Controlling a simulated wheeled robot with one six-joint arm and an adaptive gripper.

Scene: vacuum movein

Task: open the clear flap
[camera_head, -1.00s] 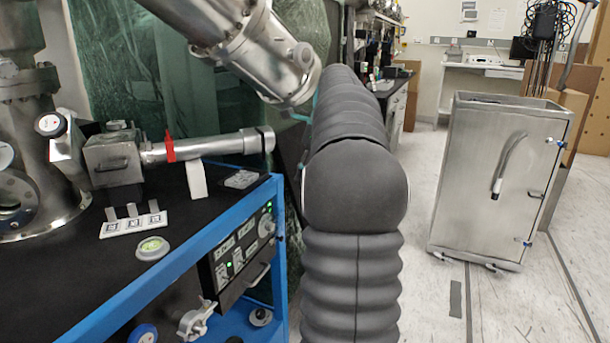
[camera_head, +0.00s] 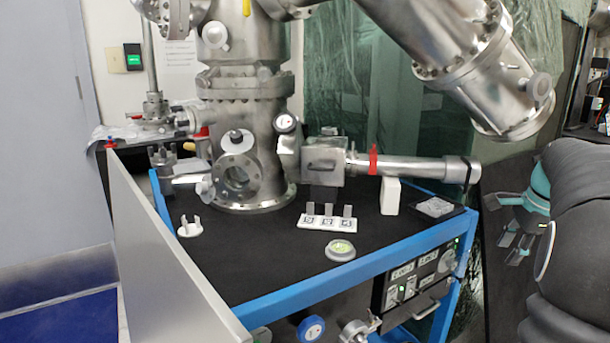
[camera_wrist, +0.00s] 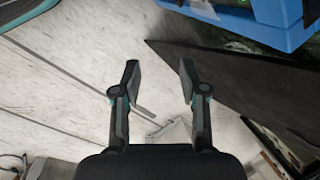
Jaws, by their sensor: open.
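I cannot tell for certain which part is the clear flap. A small clear case (camera_head: 435,207) lies flat on the black tabletop, below the right end of a horizontal metal tube. A round glass window (camera_head: 236,178) sits in the flange of the steel chamber at the middle left. My gripper (camera_head: 504,229) is at the right of the head view, beyond the blue frame's right corner and to the right of the clear case. In the wrist view my gripper (camera_wrist: 159,75) has its two fingers apart with nothing between them. The clear case is not in the wrist view.
The blue-framed bench (camera_head: 330,283) holds the steel chamber (camera_head: 245,110), a white block with several marked tabs (camera_head: 327,222) and a round dial (camera_head: 340,250). A grey panel (camera_head: 165,260) stands along its left side. Pale floor (camera_wrist: 70,70) lies beneath my gripper.

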